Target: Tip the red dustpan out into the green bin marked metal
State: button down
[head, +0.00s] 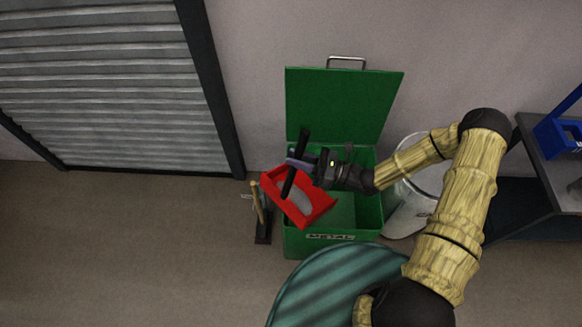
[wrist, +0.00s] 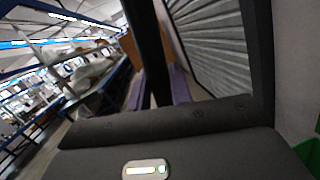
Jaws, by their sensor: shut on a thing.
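The red dustpan (head: 313,214) is in the air, tilted, over the left front part of the green bin (head: 368,205) in the head view. A grey patch shows inside the pan; I cannot tell whether it is load or sheen. My gripper (head: 297,163) is shut on the dustpan's black handle (head: 303,140). The wrist view shows the dark handle (wrist: 150,45) between my purple fingers; the pan itself is hidden there. The bin's lid (head: 340,100) stands open against the wall, and its front label (head: 330,237) reads METAL.
A brush with a wooden handle (head: 257,203) stands left of the bin. A round grey metal bin (head: 408,212) is to the right, partly behind my arm. A dark table (head: 558,185) with a blue tray (head: 556,138) is at far right. The floor at left is clear.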

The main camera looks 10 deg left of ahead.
jog(key=w+d+f+m+t+y+b, duration=0.1)
jog(key=w+d+f+m+t+b, duration=0.2)
jog(key=w+d+m+b, duration=0.3)
jog(key=w+d+f+m+t+y+b, duration=0.2)
jog(key=w+d+m+b, duration=0.4)
jog(key=w, duration=0.7)
jog(key=shift+w+d+f+m+t+b, duration=0.3)
jog(key=shift+d+f+m+t+b, duration=0.1)
jog(key=shift+d+f+t+b, duration=0.45)
dwell(2.0)
notch_tip(320, 180, up, 8)
jog(key=p, duration=0.5)
jog(key=shift+p, duration=0.4)
jog(key=shift+f+t, duration=0.1)
jog(key=shift+t, duration=0.15)
